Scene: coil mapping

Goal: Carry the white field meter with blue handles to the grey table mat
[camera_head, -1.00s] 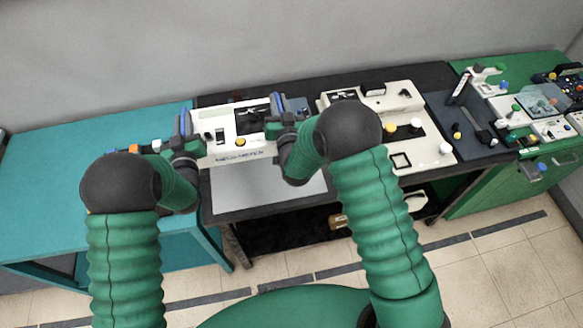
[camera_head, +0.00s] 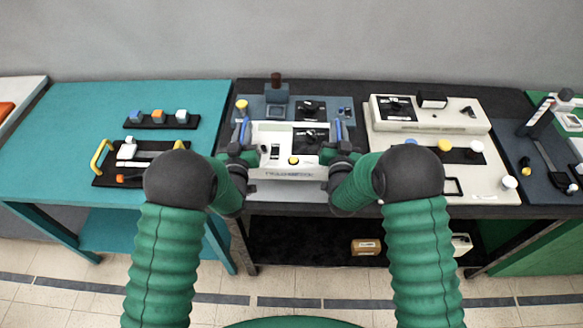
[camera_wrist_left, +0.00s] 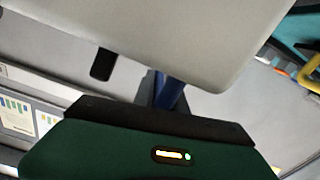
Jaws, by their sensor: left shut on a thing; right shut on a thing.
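The white field meter (camera_head: 290,172) is held level between my two grippers in the head view, in front of the dark blue-grey panel on the black table. My left gripper (camera_head: 241,147) is shut on its left blue handle (camera_head: 244,130). My right gripper (camera_head: 340,148) is shut on its right blue handle (camera_head: 338,131). The grey table mat (camera_head: 285,191) shows below the meter's front edge; the meter hides the rest. In the left wrist view, the meter's pale underside (camera_wrist_left: 190,40) and a blue handle (camera_wrist_left: 170,93) show. I cannot tell whether the meter touches the mat.
A dark panel (camera_head: 262,103) with knobs stands behind the meter. A white instrument (camera_head: 400,120) is close on the right. A teal table (camera_head: 60,140) on the left holds a black tray with yellow handles (camera_head: 102,158) and a block rack (camera_head: 160,123).

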